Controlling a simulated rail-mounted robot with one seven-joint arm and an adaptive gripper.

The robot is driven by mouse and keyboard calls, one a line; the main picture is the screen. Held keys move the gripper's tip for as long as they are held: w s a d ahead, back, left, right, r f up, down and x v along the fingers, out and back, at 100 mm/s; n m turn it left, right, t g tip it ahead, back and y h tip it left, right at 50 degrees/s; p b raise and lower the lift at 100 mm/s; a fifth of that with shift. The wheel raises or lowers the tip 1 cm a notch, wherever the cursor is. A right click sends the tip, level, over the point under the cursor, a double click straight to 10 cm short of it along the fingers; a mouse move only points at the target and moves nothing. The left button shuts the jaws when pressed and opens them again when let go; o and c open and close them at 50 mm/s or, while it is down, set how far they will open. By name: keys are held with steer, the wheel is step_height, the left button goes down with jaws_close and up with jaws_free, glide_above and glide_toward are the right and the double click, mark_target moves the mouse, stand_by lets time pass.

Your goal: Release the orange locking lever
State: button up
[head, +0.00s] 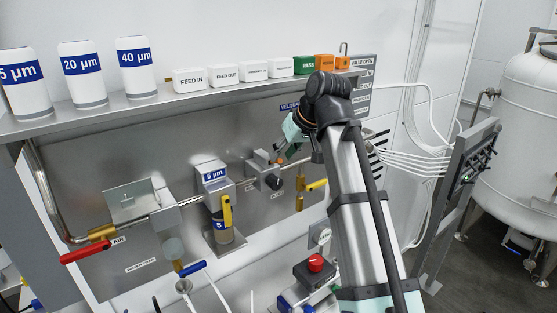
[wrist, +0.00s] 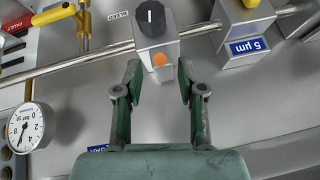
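The orange piece (wrist: 160,60), which looks like the locking lever, is a small rounded end on a grey block (wrist: 152,42) with a black knob (wrist: 150,18). In the wrist view, my gripper (wrist: 158,70) is open, with one fingertip on each side of the orange piece. No contact shows, and I cannot tell the depth between them. In the head view, the block (head: 262,168) sits on the panel pipe right of the 5 µm filter, and the orange piece (head: 281,160) shows small. My gripper (head: 286,148) is just above it, partly hidden by my arm.
The 5 µm filter (head: 213,180) with a yellow lever is left of the block. A yellow valve handle (head: 317,185) is to the right. A pressure gauge (wrist: 25,128) shows in the wrist view. The shelf above holds label blocks (head: 190,79) and filter canisters (head: 81,72).

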steer(key=v, duration=0.8)
